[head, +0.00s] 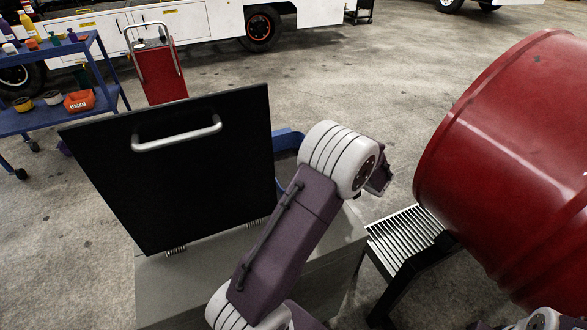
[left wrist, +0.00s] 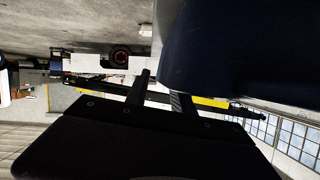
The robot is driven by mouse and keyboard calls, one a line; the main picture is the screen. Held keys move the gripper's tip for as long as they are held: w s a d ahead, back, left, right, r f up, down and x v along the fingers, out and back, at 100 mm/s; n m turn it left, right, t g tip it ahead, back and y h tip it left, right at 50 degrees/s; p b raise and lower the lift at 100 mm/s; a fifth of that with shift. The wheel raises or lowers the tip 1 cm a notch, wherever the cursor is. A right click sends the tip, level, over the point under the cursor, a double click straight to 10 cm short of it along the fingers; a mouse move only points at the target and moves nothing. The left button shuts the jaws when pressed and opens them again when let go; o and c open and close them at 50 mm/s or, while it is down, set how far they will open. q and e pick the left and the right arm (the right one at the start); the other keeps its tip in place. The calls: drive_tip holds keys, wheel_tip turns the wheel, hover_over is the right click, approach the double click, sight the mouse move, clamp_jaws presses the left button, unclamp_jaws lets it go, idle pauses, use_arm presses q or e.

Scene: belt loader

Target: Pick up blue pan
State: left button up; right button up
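A blue pan (head: 287,140) shows only as a blue rim and side in the head view, behind the open black lid and largely hidden by my left arm. In the left wrist view a large dark blue surface (left wrist: 240,45), apparently the pan up close, fills the upper right. My left gripper (left wrist: 162,97) has its two dark fingers apart, with background visible between them, close beside this surface. I cannot tell whether they touch. In the head view the left gripper is mostly hidden behind my wrist. My right gripper is not in view.
The black lid (head: 190,175) with a silver handle stands raised on a grey box (head: 165,290). A large red drum (head: 515,150) lies tilted at right above a slatted metal rack (head: 405,235). A blue shelf cart (head: 60,115) and red trolley (head: 160,75) stand behind. Open floor lies beyond.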

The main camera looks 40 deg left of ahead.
use_arm(q)
drive_tip(key=x, duration=0.2)
drive_tip(key=shift+w+a+f, duration=0.1)
drive_tip(key=shift+a+f, duration=0.05)
drive_tip(key=shift+a, duration=0.05)
clamp_jaws()
idle(1.2)
